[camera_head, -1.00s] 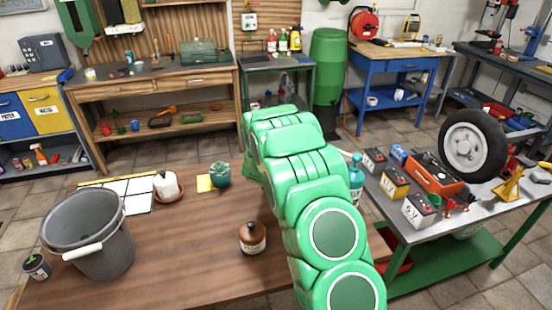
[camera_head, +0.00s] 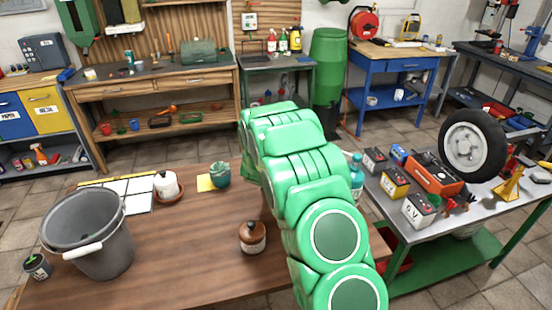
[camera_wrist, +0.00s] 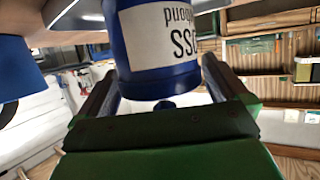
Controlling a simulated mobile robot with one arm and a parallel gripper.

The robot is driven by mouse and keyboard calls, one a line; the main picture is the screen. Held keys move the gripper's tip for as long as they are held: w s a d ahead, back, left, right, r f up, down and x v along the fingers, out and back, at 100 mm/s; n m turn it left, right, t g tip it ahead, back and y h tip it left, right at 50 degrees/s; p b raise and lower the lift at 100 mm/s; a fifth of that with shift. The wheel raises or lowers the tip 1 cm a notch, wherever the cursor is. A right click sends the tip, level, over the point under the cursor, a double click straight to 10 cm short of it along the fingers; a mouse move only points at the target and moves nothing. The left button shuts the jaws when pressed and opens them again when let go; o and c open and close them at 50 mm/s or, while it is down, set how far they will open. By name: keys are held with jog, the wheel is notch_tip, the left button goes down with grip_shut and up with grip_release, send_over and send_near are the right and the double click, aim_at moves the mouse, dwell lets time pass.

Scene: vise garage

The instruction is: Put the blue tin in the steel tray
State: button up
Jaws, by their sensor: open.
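The blue tin (camera_wrist: 160,72), with a white label reading upside down, fills the upper middle of the wrist view. My gripper (camera_wrist: 158,88) is open, with one finger on each side of the tin. I cannot tell whether either finger touches it. In the head view my green arm hides my gripper and whatever is at it. I cannot make out the steel tray in either view.
The wooden table in front (camera_head: 185,255) holds a grey bucket (camera_head: 88,235), a brown bottle (camera_head: 252,238) and a potted plant (camera_head: 220,174).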

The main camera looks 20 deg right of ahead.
jog(key=v, duration=1)
jog(key=shift+s, duration=0.15)
jog(key=shift+a, duration=0.15)
jog(key=s+a+r+n+g+y, duration=0.25)
jog(key=s+a+r, duration=0.25)
jog(key=s, duration=0.5)
jog(key=s+a+r+n+g+y, duration=0.1)
jog(key=s+a+r+g+y, duration=0.4)
jog(key=s, duration=0.6)
jog(key=s+d+r+g, duration=0.1)
jog(key=s+r+g, duration=0.1)
jog(key=s, duration=0.9)
jog(key=s+d+r+n+g+h, duration=0.1)
jog(key=s+d+r+g, duration=0.1)
jog(key=s, duration=1)
jog(key=s+d+r+g, duration=0.1)
jog(key=s+r+g, duration=0.1)
jog(key=s, duration=0.9)
jog(key=shift+s+d+r+n+h, duration=0.2)
jog(key=shift+r+n+h, duration=0.15)
jog(key=shift+r, duration=0.5)
